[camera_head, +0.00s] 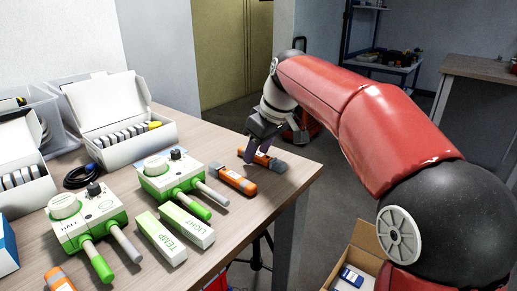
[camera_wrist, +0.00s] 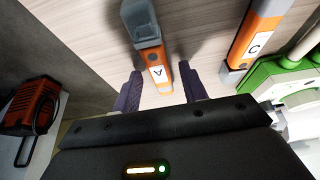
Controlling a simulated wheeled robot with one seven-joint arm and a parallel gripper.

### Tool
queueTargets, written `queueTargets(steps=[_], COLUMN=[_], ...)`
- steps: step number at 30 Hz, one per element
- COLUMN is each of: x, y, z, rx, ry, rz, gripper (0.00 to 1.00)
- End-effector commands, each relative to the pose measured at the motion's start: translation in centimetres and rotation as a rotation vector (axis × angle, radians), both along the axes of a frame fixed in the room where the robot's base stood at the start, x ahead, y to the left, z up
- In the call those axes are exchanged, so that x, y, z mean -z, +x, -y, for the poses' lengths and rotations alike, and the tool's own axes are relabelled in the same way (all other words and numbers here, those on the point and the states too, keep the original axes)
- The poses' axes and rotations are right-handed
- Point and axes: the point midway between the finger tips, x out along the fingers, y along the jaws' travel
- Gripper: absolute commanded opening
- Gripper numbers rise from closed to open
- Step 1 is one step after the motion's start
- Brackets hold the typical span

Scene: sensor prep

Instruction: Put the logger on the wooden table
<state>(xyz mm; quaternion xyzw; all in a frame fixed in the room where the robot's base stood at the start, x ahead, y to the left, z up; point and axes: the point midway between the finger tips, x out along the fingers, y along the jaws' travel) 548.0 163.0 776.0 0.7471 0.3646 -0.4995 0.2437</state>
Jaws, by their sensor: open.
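An orange-and-grey handheld device, probably a logger, marked A (camera_wrist: 155,62) lies near the right corner of a wood-topped table (camera_head: 262,205); it also shows in the head view (camera_head: 265,160). My gripper (camera_head: 255,155) is open, pointing down over it. In the wrist view, my gripper's two purple fingers (camera_wrist: 160,88) stand on either side of the lower end of device A, with gaps visible. A similar device marked C (camera_wrist: 257,38) lies just left of it in the head view (camera_head: 236,180). A third orange device (camera_head: 59,279) is partly cut off at the lower left.
Green-and-white meters (camera_head: 170,175), TEMP and LIGHT boxes (camera_head: 188,225), a black cable coil (camera_head: 83,176) and open white cartons (camera_head: 118,115) crowd the table's left. Another wood-topped table (camera_head: 480,67) stands at the back right. An open cardboard box (camera_head: 368,237) sits low at the right.

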Motion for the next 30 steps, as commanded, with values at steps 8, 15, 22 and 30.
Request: queueTargets(steps=[8, 15, 22, 30], x=[-4.0, -8.6, -11.0, -11.3], y=[-0.8, -2.0, -2.7, -3.0], z=[1.2, 2.7, 3.5, 3.7], rx=[0.002, 0.001, 0.000, 0.007], ry=[0.001, 0.000, -0.001, -0.002], rz=[0.005, 0.003, 0.001, 0.000], gripper=[0.43, 0.43, 0.43, 0.43])
